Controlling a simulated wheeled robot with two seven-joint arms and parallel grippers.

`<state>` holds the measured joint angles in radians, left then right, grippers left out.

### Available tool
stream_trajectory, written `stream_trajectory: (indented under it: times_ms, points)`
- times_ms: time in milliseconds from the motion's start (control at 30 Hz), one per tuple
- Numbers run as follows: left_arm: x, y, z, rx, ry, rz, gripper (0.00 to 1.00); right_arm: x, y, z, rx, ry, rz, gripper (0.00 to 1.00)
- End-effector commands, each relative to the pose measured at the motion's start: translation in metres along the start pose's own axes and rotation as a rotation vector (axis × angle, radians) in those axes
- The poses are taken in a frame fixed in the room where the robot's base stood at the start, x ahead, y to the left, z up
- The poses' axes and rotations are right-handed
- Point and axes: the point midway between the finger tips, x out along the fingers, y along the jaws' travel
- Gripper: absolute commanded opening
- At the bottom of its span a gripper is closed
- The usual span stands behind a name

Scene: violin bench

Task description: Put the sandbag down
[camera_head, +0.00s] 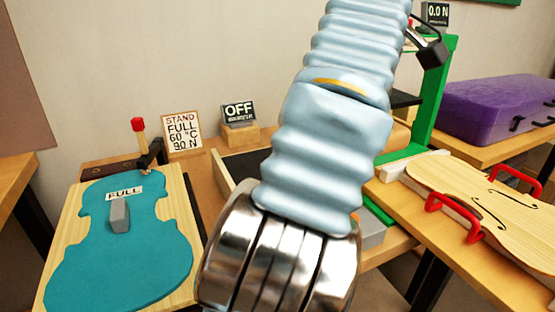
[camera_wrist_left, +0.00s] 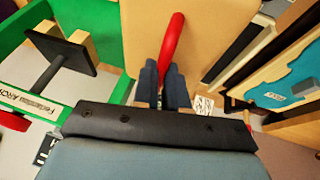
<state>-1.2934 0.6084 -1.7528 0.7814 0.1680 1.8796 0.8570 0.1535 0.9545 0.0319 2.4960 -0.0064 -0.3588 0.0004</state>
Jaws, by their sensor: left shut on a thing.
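In the left wrist view my left gripper (camera_wrist_left: 166,70) has its two blue-grey fingers close together on a red, rounded, elongated thing (camera_wrist_left: 174,35). I cannot tell from its shape whether it is the sandbag. A tan wooden surface (camera_wrist_left: 133,35) lies behind it; whether the red thing touches that surface is not clear. In the head view my light blue arm (camera_head: 325,150) fills the middle, and its gripper cannot be made out. No other thing that is plainly a sandbag shows. My right gripper is out of view.
A teal violin-shaped template (camera_head: 120,260) lies on a board at left. A green stand (camera_head: 435,100) rises right of my arm. A pale violin body (camera_head: 480,200) with red clamps (camera_head: 452,207) lies at right. A card (camera_head: 183,134) and an OFF display (camera_head: 239,112) stand behind.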

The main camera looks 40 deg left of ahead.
Motion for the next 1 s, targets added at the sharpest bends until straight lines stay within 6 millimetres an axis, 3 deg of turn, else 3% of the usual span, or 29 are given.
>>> stream_trajectory:
  times_ms: [133,267,567,600,733,1000]
  points:
    - [0.003,-0.002,-0.002,0.0,0.002,0.002,0.0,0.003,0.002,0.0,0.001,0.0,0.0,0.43]
    - [0.018,-0.015,-0.013,-0.004,0.001,0.001,0.0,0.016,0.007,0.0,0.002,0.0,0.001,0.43]
    - [0.064,-0.059,-0.06,-0.005,0.001,0.0,0.0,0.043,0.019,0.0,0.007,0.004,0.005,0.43]
    - [0.077,-0.064,-0.059,-0.002,0.002,0.0,0.0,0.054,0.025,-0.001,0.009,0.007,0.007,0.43]
    - [0.099,-0.077,-0.067,-0.002,0.001,0.001,0.0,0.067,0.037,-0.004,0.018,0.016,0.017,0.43]
    - [0.113,-0.087,-0.074,0.0,0.003,0.001,0.0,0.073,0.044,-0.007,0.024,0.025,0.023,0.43]
